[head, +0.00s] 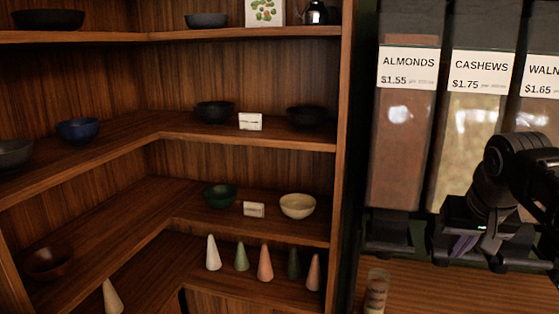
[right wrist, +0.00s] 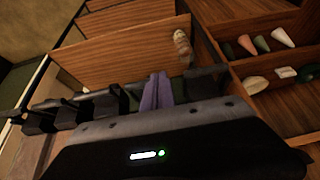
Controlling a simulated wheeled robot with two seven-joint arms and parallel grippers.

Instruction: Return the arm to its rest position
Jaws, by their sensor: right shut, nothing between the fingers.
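My right gripper (head: 463,245) is at the right of the head view, in front of the lower part of the cashew dispenser (head: 468,130). My right arm comes in from the right edge. The gripper's purple fingers also show in the right wrist view (right wrist: 157,91), pressed together with nothing between them. My left gripper and left arm are not in view.
The almond dispenser (head: 402,150) hangs left of the cashews. A small filled jar (head: 377,290) stands on the wooden counter (head: 440,293) below. A wooden corner shelf (head: 250,140) with bowls and several coloured cones fills the left. The counter right of the jar looks clear.

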